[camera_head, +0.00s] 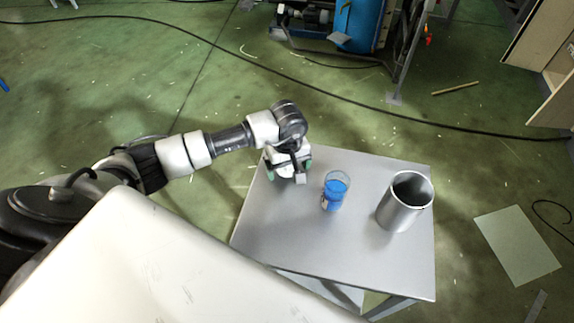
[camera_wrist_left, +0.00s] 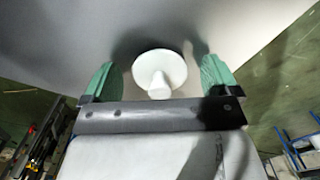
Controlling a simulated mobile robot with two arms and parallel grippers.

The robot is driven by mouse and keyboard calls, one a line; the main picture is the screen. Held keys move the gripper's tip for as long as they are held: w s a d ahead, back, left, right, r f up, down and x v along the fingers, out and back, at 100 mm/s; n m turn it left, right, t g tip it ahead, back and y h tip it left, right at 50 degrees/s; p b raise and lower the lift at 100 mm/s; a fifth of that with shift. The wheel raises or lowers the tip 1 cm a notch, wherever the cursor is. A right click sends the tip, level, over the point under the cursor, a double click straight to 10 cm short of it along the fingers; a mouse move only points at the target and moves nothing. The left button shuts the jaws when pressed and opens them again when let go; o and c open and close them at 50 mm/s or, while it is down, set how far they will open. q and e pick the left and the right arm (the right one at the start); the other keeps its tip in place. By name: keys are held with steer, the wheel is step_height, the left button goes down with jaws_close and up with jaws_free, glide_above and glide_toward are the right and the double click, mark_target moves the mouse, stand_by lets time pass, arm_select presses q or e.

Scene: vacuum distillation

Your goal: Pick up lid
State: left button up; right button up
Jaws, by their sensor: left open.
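The lid (camera_wrist_left: 167,69) is a small white disc with a knob. In the left wrist view it lies on the grey table, between the two green fingertips of my left gripper (camera_wrist_left: 158,80), with a gap on each side. My left gripper is open and empty. In the head view my left gripper (camera_head: 288,168) is over the far left part of the table (camera_head: 330,245), and it hides the lid there. My right gripper does not show in either view.
A glass with blue liquid (camera_head: 336,191) stands on the table to the right of my left gripper. An open metal cylinder (camera_head: 404,202) stands farther right. The front middle of the table is bare. A black cable crosses the green floor behind it.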

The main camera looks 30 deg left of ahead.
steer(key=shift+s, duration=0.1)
arm_select(q)
steer(key=c, duration=1)
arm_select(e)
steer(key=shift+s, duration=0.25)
arm_select(q)
steer(key=shift+r, duration=0.1)
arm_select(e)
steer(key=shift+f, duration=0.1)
